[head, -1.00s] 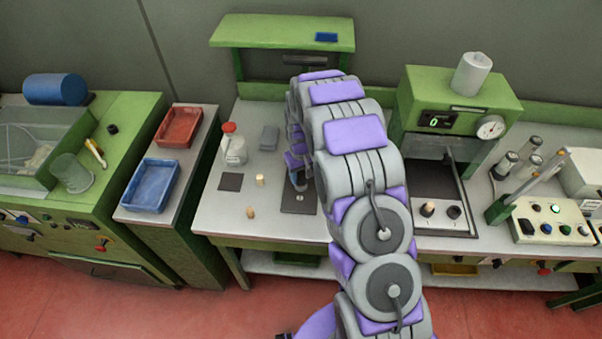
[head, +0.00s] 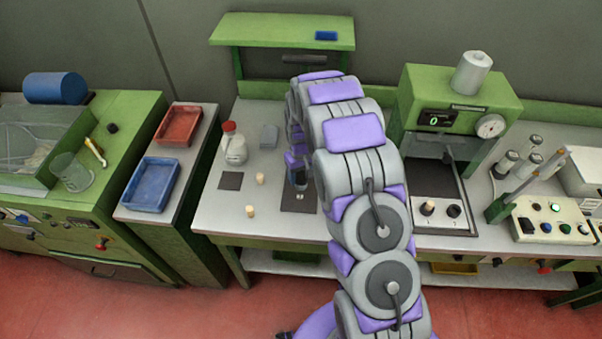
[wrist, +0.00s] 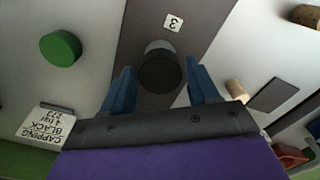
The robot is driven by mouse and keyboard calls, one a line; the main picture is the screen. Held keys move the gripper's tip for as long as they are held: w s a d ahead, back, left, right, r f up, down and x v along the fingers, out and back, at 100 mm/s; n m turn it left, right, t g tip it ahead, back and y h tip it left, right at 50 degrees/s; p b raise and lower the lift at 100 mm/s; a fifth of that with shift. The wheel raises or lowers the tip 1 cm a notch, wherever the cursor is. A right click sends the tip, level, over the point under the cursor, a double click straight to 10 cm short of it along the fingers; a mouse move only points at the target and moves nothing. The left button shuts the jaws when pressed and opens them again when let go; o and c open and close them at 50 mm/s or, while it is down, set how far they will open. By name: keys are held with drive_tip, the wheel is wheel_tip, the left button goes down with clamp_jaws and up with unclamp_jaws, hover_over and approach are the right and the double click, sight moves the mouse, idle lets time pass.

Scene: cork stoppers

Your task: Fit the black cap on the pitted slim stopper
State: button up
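My gripper (wrist: 158,78) points down over a dark plate (wrist: 180,25) marked 3. Its blue fingers stand apart on either side of a dark round piece (wrist: 160,73) with a paler grey rim, with small gaps visible. I cannot tell whether this is the black cap alone or a cap on a stopper. Two pale cork stoppers stand left of the plate in the head view, one farther back (head: 260,179) and one nearer the front (head: 250,211). They also show at the right of the wrist view (wrist: 236,90) (wrist: 305,15). Their pits are too small to make out.
A dark square mat (head: 231,181) and a white bottle (head: 235,148) are to the left. The green press (head: 460,100) stands to the right of my arm.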

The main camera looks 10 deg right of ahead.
sight(301, 176)
drive_tip(key=o, duration=0.3)
wheel_tip(301, 176, up, 17)
drive_tip(key=shift+r+p, duration=0.15)
drive_tip(key=shift+p, duration=0.55)
idle(0.4)
drive_tip(key=s+r+m+b, duration=0.1)
drive_tip(key=s+r, duration=0.3)
drive_tip(key=s, duration=0.6)
drive_tip(key=s+r+b, duration=0.1)
drive_tip(key=s+r, duration=0.3)
drive_tip(key=s, duration=0.5)
drive_tip(key=shift+m+g, duration=0.9)
drive_tip(key=s, duration=0.7)
drive_tip(key=s+b, duration=0.1)
drive_tip(key=s, duration=0.7)
drive_tip(key=s+b, duration=0.1)
drive_tip(key=s, duration=0.7)
drive_tip(key=shift+f, duration=0.4)
